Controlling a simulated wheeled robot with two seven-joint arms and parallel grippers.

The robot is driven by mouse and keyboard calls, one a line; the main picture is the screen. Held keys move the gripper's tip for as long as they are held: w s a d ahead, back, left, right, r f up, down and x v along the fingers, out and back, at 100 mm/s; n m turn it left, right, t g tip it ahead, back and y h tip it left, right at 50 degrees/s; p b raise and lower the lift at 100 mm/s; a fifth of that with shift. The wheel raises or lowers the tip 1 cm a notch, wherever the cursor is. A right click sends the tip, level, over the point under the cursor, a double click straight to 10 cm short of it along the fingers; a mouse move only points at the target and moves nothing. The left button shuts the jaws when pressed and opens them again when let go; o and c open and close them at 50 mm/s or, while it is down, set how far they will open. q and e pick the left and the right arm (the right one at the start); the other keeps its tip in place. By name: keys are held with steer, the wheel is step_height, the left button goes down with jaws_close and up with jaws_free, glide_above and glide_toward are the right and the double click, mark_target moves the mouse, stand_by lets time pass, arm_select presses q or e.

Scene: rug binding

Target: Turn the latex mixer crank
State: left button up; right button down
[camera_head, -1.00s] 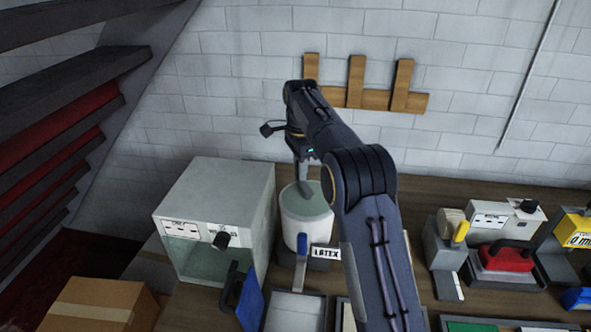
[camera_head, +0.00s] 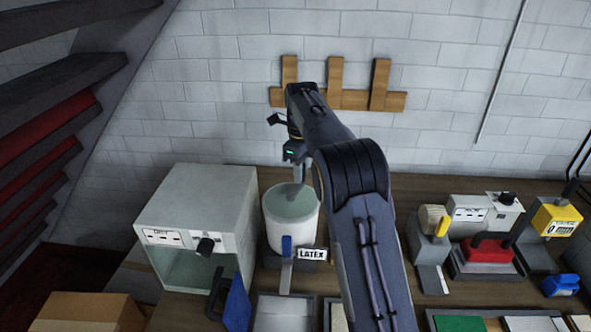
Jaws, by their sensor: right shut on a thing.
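The latex mixer is a white pot (camera_head: 293,228) of pale green liquid, on the bench beside a LATEX label (camera_head: 312,254). A grey rod (camera_head: 297,183) reaches down into the liquid. My right arm comes in from the lower right, and my right gripper (camera_head: 292,160) is above the pot's back edge. My left gripper is not in view.
A grey box with a glass front (camera_head: 197,225) stands close left of the pot. A blue-handled tool (camera_head: 287,247) leans at the pot's front. Wooden pieces (camera_head: 340,98) hang on the wall. A red-topped device (camera_head: 488,250) and a yellow counter (camera_head: 557,222) stand at right.

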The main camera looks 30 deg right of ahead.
steer(key=s+m, duration=0.1)
steer(key=m, duration=0.1)
steer(key=s+m, duration=0.1)
steer(key=m, duration=0.1)
steer(key=shift+d+m, duration=0.3)
steer(key=shift+d, duration=0.1)
steer(key=s+m, duration=0.1)
steer(key=m, duration=0.2)
steer(key=shift+s+m, duration=0.4)
steer(key=m, duration=0.1)
steer(key=s+m, duration=0.1)
steer(key=m, duration=0.1)
steer(key=s+m, duration=0.1)
steer(key=shift+a+m, duration=0.3)
steer(key=shift+s+a+f+m, duration=0.1)
steer(key=shift+s+a+m, duration=0.15)
steer(key=shift+m, duration=0.4)
steer(key=shift+s+a+m, duration=0.1)
steer(key=shift+s+m, duration=0.2)
steer(key=shift+m, duration=0.35)
steer(key=shift+s+a+m, duration=0.15)
steer(key=shift+m, duration=0.25)
steer(key=shift+a, duration=0.1)
steer(key=c, duration=1.3)
jaws_free()
